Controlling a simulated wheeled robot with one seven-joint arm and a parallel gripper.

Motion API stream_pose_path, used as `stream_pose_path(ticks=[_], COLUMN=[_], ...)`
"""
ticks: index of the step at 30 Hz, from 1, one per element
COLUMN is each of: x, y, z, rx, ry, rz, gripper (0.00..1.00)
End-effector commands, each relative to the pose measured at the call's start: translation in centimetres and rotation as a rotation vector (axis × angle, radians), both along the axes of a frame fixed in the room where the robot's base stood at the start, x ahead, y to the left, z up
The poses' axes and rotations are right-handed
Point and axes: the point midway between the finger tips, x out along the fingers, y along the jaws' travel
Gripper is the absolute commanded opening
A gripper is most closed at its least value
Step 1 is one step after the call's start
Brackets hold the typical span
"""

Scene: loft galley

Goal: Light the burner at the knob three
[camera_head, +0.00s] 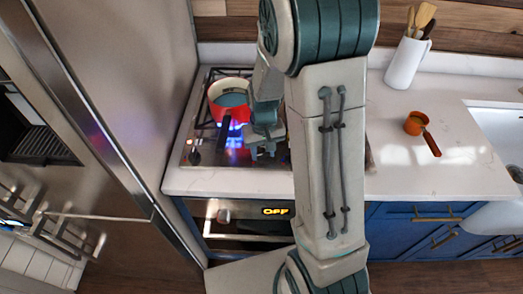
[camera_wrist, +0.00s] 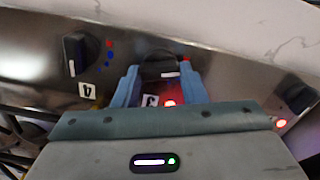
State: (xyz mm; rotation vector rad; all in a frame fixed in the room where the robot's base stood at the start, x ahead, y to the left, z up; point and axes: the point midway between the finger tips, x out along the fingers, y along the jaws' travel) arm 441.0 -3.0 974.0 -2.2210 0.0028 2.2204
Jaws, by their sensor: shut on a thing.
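Knob three (camera_wrist: 160,66) is a black knob with a white mark, on the steel cooktop panel, beside a label "3" (camera_wrist: 150,100). My gripper (camera_wrist: 160,74) is shut on it, one blue finger on each side. A red light (camera_wrist: 170,103) glows just below the knob, between the fingers. In the head view my gripper (camera_head: 268,150) is over the front of the cooktop (camera_head: 187,160), and my arm hides much of the cooktop's right side.
Knob four (camera_wrist: 76,55) stands to the left, labelled "4". Another knob (camera_wrist: 297,97) is to the right. A red pot (camera_head: 228,98) stands on the cooktop behind my gripper. An orange pan (camera_head: 415,124) and a white utensil crock (camera_head: 406,62) are on the right counter.

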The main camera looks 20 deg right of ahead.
Motion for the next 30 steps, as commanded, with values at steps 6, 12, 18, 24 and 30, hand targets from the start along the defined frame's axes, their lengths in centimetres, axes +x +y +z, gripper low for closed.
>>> stream_pose_path(ticks=[6,12,18,24,30], x=[0.03,0.03,0.02,0.03,0.02], y=[0.07,0.08,0.05,0.07,0.07], z=[-0.1,-0.03,0.03,0.05,0.05], rx=[0.001,0.001,0.001,0.001,0.001], ry=[-0.001,-0.001,0.0,0.0,0.0], rz=[-0.13,-0.313,-0.397,-0.4,-0.399], gripper=[0.15,0.15,0.15,0.15,0.6])
